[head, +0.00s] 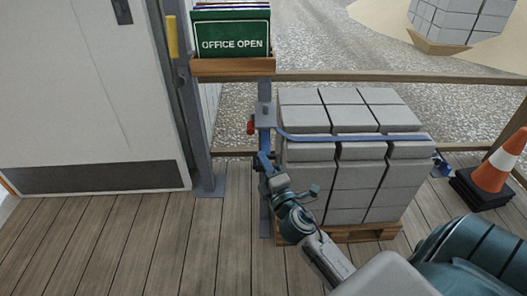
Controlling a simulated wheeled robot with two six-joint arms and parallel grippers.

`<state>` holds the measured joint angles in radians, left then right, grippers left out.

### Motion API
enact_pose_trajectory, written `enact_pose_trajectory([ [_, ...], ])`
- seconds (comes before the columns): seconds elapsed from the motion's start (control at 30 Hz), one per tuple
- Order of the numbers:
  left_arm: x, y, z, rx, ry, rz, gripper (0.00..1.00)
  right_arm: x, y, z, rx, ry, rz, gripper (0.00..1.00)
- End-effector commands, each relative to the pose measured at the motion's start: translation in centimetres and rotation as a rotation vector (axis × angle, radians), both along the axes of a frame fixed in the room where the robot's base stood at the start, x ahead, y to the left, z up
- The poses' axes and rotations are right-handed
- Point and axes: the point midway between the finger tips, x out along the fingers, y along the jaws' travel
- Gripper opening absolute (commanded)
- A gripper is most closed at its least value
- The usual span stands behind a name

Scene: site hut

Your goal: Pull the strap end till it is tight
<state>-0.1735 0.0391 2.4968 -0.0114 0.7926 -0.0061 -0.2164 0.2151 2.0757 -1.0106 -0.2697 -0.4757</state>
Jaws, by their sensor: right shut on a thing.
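A blue strap (355,138) runs across the front of a stack of grey blocks (350,170). At its left it reaches a grey post (266,110) with a red-knobbed fitting (252,127) on it. At its right it reaches a small blue piece (440,165) beside the stack. The blue strap end (263,155) shows low by the post, below the fitting. My right gripper (266,168) is shut on the strap end, in front of the post and left of the blocks. The jaws partly hide what they hold. My left gripper is not in view.
The blocks stand on a wooden pallet (355,234). An orange and white cone (497,165) stands at the right. A wooden tray (232,67) with a green "OFFICE OPEN" sign (232,38) is above the post. A pale door (80,85) is at the left. The plank floor (120,240) before it is clear.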

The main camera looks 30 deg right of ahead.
Motion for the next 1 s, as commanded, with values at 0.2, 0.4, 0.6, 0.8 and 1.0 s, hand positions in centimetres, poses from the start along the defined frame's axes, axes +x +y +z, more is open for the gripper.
enact_pose_trajectory([
  [0.2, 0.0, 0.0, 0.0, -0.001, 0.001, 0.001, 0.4, -1.2, 0.8, 0.4, -0.003, -0.006, 0.002, 0.0],
  [0.4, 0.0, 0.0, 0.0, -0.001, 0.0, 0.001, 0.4, -1.2, 0.8, 0.4, -0.004, -0.007, 0.002, 0.0],
  [0.6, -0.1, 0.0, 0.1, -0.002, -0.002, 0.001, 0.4, -1.1, 0.7, 0.3, -0.003, -0.006, 0.001, 0.4],
  [0.8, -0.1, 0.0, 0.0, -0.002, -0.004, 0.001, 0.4, -1.2, 0.7, 0.2, -0.002, -0.004, 0.001, 0.4],
  [1.0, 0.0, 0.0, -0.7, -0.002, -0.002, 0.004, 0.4, -3.3, 1.0, -0.5, -0.001, -0.001, 0.001, 0.4],
])
